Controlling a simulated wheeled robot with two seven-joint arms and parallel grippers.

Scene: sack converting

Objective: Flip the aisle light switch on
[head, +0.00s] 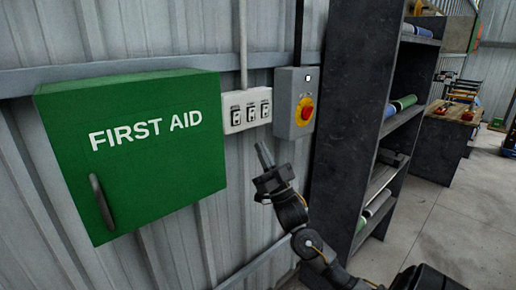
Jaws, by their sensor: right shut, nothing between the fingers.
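A white switch plate (246,109) with three rocker switches in a row is on the corrugated wall, right of the green box. Which of them is the aisle light switch, and whether it is on or off, I cannot tell at this size. My right gripper (262,148) is shut and empty. Its fingertips point up and lie just below the switch plate in the picture, near its right part. I cannot tell whether they touch the wall. My left gripper is not in view.
A green first aid box (150,175) juts out from the wall at left. A grey control box (294,100) with a red button (304,112) is right of the switches. A dark shelf unit (345,110) stands further right. Open floor (450,220) lies beyond it.

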